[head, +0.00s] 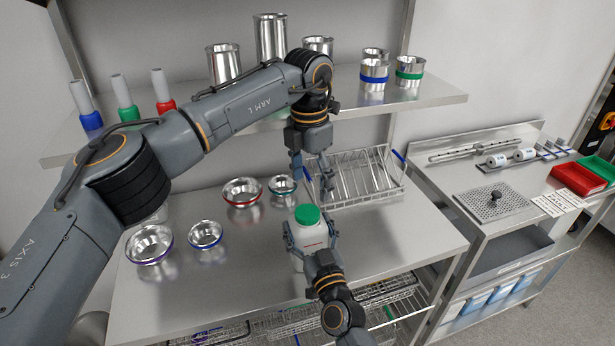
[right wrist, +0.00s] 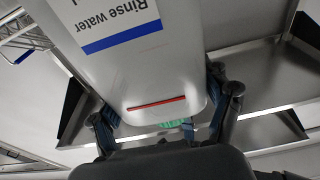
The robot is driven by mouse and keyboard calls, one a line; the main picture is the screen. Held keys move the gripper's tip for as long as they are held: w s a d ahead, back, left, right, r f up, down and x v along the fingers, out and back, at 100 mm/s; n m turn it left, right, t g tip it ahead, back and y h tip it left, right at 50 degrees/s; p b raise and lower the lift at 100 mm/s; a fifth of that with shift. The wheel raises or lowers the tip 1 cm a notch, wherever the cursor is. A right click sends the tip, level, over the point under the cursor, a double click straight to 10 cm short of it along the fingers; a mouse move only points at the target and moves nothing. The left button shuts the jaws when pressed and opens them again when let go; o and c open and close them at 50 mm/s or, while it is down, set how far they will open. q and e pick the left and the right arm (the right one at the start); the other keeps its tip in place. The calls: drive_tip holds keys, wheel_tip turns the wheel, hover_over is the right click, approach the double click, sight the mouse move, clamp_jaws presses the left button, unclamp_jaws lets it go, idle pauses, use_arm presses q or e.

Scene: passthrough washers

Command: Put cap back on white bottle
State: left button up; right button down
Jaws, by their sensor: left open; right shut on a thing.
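The white bottle (head: 309,238) is upright over the front part of the steel table. Its green cap (head: 307,215) is on its top; I cannot tell how firmly it is seated. My right gripper (head: 311,243) is shut around the bottle's body from the front. In the right wrist view the bottle (right wrist: 135,75) fills the middle, with an upside-down "Rinse water" label, and a bit of green (right wrist: 174,123) shows at its lower edge. My left gripper (head: 312,180) points down, open and empty, just above the cap, with its fingertips apart from it.
Several steel bowls with coloured rings, such as the red-ringed one (head: 242,192), stand left of the bottle. A wire rack (head: 360,178) is behind to the right. A shelf (head: 430,97) with steel beakers runs above. A side bench (head: 470,185) stands at the right.

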sight(307, 212)
use_arm(q)
drive_tip(key=n, duration=0.6)
drive_tip(key=shift+r, duration=0.3)
drive_tip(key=n, duration=1.2)
drive_tip(key=shift+w+a+f, duration=0.1)
drive_tip(key=shift+w+a, duration=0.05)
drive_tip(key=shift+a, duration=0.05)
drive_tip(key=n, duration=0.4)
drive_tip(key=shift+w+a+f+n, duration=0.1)
drive_tip(key=shift+a+n, duration=0.05)
drive_tip(key=shift+n, duration=0.25)
drive_tip(key=shift+f, duration=4.05)
